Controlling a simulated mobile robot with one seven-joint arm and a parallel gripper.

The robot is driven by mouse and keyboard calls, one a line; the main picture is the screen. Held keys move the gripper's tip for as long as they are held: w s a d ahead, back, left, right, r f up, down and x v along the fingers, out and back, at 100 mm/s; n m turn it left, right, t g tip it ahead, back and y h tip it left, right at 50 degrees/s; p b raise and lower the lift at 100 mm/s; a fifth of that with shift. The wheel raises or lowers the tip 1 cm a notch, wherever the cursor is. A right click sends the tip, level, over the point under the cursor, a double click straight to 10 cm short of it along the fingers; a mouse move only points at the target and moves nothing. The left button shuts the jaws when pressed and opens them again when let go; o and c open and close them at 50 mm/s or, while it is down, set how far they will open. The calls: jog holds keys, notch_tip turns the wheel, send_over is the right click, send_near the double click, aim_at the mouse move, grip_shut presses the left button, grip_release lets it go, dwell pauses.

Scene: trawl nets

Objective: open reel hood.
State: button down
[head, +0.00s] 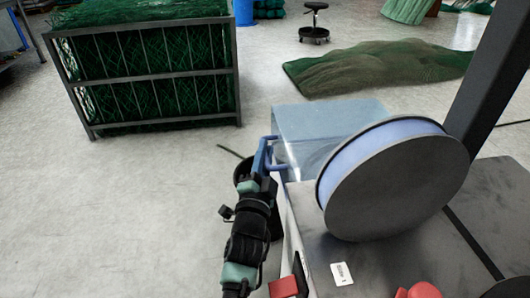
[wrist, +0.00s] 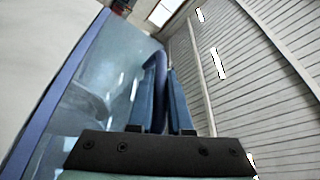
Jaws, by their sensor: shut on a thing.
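The reel hood (head: 325,120) is a clear, pale blue cover behind and to the left of the reel in the head view. Its clear panel and blue edge fill the left of the wrist view (wrist: 112,72). A blue bar handle (wrist: 156,72) stands out from the hood. My gripper (head: 266,160) is shut on this handle at the hood's left side; its two blue fingers also show around the bar in the wrist view (wrist: 165,100). The reel (head: 395,185) has a dark grey disc and a pale blue drum. I cannot tell how far the hood is raised.
The reel stands on a grey machine top (head: 330,255) with red parts (head: 284,287) at its front. A dark post (head: 490,85) rises at right. A metal cage of green netting (head: 150,75) stands back left, and a net heap (head: 375,68) lies behind. Floor at left is clear.

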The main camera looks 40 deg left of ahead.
dwell(0.8)
jog(key=w+d+r+m+p, duration=0.1)
jog(key=r+p, duration=0.3)
jog(key=p, duration=0.1)
jog(key=w+d+r+m+h+p, duration=0.1)
jog(key=w+r+m+p, duration=0.1)
jog(key=r+p, duration=0.2)
jog(key=w+d+r+m+p, duration=0.1)
jog(key=d+r+p, duration=0.1)
jog(key=r+p, duration=0.2)
jog(key=shift+w+r+m+g+h+p, duration=0.3)
jog(key=shift+w+r+m+p, duration=0.1)
jog(key=shift+p, duration=0.4)
jog(key=shift+w+d+r, duration=0.2)
jog(key=shift+d, duration=0.05)
jog(key=c, duration=0.8)
grip_release()
jog(key=shift+c, duration=0.2)
jog(key=shift+s, duration=0.1)
jog(key=p+v, duration=0.7)
jog(key=v, duration=0.6)
jog(key=shift+p, duration=0.4)
